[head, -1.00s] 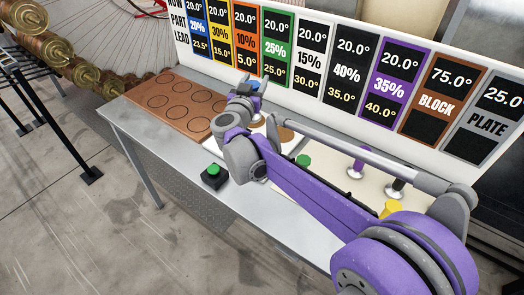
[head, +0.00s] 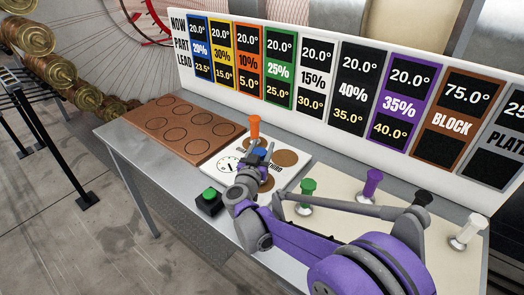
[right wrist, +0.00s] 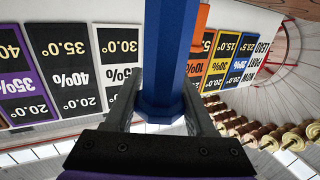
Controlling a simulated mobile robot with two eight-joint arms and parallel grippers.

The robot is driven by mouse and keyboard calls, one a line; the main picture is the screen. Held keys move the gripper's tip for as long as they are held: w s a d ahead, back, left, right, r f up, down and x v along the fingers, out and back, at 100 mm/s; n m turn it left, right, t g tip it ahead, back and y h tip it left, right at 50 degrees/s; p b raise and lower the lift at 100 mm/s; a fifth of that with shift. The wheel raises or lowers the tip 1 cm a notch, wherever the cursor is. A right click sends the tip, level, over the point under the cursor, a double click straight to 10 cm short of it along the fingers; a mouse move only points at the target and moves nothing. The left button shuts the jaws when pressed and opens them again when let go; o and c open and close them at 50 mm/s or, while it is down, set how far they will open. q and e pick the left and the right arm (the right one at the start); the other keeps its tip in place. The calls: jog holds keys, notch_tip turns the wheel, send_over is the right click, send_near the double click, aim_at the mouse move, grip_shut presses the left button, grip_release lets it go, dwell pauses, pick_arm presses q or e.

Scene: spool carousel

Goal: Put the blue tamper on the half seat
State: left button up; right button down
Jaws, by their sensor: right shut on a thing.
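My right gripper (head: 257,160) is shut on the blue tamper (right wrist: 170,50), with its fingers on both sides of the blue shaft. In the head view a bit of the blue tamper (head: 259,153) shows at the gripper, over the white board (head: 292,183). The board has brown round seats (head: 285,158) and a dial (head: 228,164). My gripper and arm hide part of its lettering, and I cannot read which seat is half. The tamper's lower end is hidden, so I cannot tell whether it touches the board. My left gripper is not in view.
An orange tamper (head: 254,127) stands close behind my gripper. A brown tray (head: 178,128) with round marks lies left, and a green button (head: 209,195) in front. Green (head: 307,194), purple (head: 371,184) and white (head: 466,232) tampers stand right. A sign panel (head: 350,90) runs behind.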

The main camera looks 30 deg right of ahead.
jog(key=shift+f, duration=0.35)
jog(key=shift+f, duration=0.2)
jog(key=shift+c, duration=1.2)
grip_release()
jog(key=shift+r, duration=0.25)
jog(key=v, duration=1.2)
jog(key=shift+b, duration=0.45)
